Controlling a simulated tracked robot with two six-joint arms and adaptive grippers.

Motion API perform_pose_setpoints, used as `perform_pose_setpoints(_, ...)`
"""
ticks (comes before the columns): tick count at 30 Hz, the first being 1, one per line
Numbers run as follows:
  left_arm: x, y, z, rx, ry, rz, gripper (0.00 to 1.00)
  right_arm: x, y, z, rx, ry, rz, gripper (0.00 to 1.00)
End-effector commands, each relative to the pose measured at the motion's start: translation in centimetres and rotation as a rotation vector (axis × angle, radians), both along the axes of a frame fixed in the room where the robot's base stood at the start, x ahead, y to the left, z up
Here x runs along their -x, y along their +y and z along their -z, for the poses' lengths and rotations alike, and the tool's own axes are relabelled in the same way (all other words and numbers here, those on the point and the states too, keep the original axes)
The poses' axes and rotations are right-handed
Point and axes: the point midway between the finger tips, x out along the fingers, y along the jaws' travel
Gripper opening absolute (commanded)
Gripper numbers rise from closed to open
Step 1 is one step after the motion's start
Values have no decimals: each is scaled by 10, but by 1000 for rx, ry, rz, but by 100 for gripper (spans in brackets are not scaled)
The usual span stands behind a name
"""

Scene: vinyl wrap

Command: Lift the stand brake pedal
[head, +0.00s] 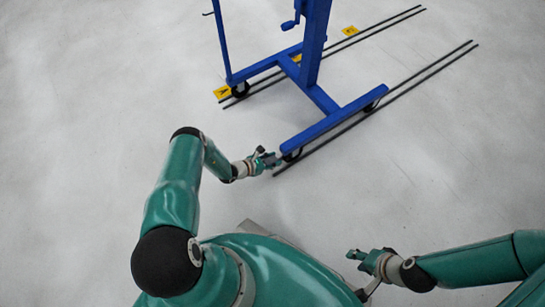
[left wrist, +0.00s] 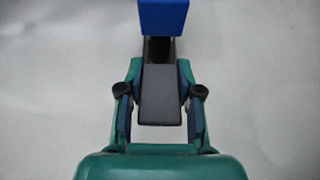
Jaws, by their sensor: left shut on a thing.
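The blue stand (head: 312,60) stands on wheels on the floor in the head view. In the left wrist view its dark grey brake pedal (left wrist: 160,95) sticks out from under a blue beam end (left wrist: 163,15). My left gripper (head: 270,160) is at the near end of the stand's front beam (head: 335,118). In the left wrist view its fingers (left wrist: 160,112) lie on both sides of the pedal, shut on it. In the head view the pedal is mostly hidden by the gripper. My right gripper (head: 358,262) is away from the stand, low in the head view; its fingers are too small to judge.
Dark parallel rails (head: 440,62) run along the floor under the stand's wheels. Yellow floor markers (head: 222,93) lie near the far rails. A blue crank handle (head: 290,24) sticks out from the stand's column. The pale floor around is clear.

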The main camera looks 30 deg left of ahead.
Motion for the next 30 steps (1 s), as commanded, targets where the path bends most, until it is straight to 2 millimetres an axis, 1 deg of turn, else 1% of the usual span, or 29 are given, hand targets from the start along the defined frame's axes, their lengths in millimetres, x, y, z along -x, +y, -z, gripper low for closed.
perform_pose_setpoints(3,-1,0,-2,-10,19,0,0,0,0,-4,0,0,0,40)
perform_pose_setpoints(15,-1,0,0,-14,29,0,0,0,0,-4,0,0,0,40)
perform_pose_setpoints(16,-1,0,0,-14,28,0,38,0,0,-4,0,0,0,40)
perform_pose_setpoints(20,-1,0,-1,-14,28,0,59,0,0,-4,0,0,0,40)
perform_pose_setpoints(30,0,1,-1,-12,28,-1,60,0,0,-5,0,0,0,40)
